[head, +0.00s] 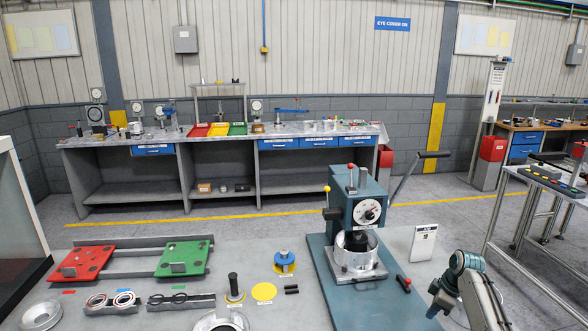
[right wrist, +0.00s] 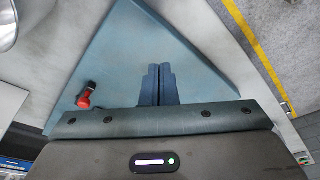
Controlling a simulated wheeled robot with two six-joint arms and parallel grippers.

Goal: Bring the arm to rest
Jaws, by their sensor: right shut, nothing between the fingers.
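My right arm comes in at the lower right of the head view, with its gripper (head: 436,306) low, to the right of the blue press base plate. In the right wrist view the two blue fingers of the right gripper (right wrist: 157,82) are together with nothing between them. Beyond them lies a blue-teal plate (right wrist: 125,60), and a red-ended handle (right wrist: 92,97) shows to their left. My left gripper is not in view.
A press (head: 357,215) with a dial and a long lever stands right of centre on the bench. Red (head: 83,263) and green (head: 184,259) pallets lie at left. Rings, a yellow disc (head: 264,291) and a blue-topped part (head: 284,262) sit between. A white label stand (head: 423,243) is near my right arm.

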